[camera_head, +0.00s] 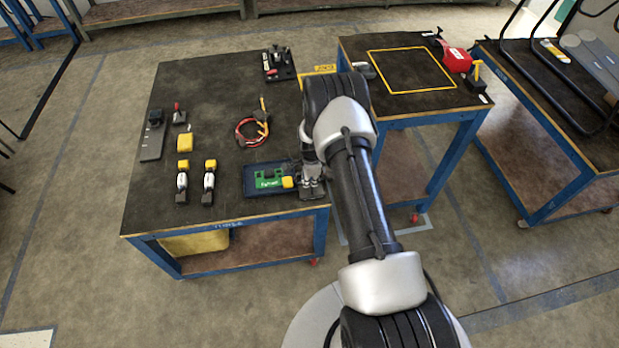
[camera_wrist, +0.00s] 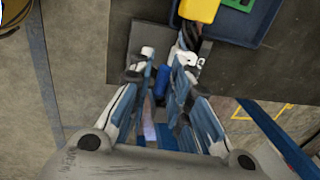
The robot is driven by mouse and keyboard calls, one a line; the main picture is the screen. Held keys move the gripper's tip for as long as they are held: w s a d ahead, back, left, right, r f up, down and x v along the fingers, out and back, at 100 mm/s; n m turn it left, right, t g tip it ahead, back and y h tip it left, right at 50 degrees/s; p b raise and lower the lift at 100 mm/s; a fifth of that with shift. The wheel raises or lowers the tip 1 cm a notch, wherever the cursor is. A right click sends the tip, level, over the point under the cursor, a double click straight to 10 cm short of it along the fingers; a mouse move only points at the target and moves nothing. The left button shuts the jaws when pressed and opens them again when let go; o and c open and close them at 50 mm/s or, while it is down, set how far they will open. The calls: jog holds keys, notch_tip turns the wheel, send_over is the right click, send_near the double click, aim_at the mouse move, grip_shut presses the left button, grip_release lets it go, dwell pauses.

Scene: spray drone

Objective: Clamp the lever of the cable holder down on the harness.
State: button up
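The cable holder stands on a grey base plate (camera_head: 314,194) at the near right corner of the left table; the plate also shows in the wrist view (camera_wrist: 150,38). A blue part (camera_wrist: 163,78), which looks like its lever, shows between my fingers. The harness (camera_wrist: 189,36) is a dark cable bundle running from a yellow connector (camera_wrist: 200,9) to the holder. My gripper (camera_wrist: 163,66) is over the holder with its fingers apart, one on each side of the blue part. Contact is unclear. My fingers hide much of the holder, so its grip on the harness cannot be seen.
A blue tray (camera_head: 249,191) with a green board (camera_head: 270,178) lies left of the holder. A second table (camera_head: 415,110) stands to the right.

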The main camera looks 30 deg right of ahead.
grip_shut()
jog(key=shift+w+d+f+g+b, duration=0.1)
jog(key=shift+w+f+g+b, duration=0.25)
jog(key=shift+b, duration=0.65)
jog(key=shift+w+g+b, duration=0.15)
jog(key=shift+g+b, duration=0.2)
jog(key=shift+b, duration=0.45)
jog(key=shift+r, duration=0.15)
jog(key=shift+o, duration=2)
grip_release()
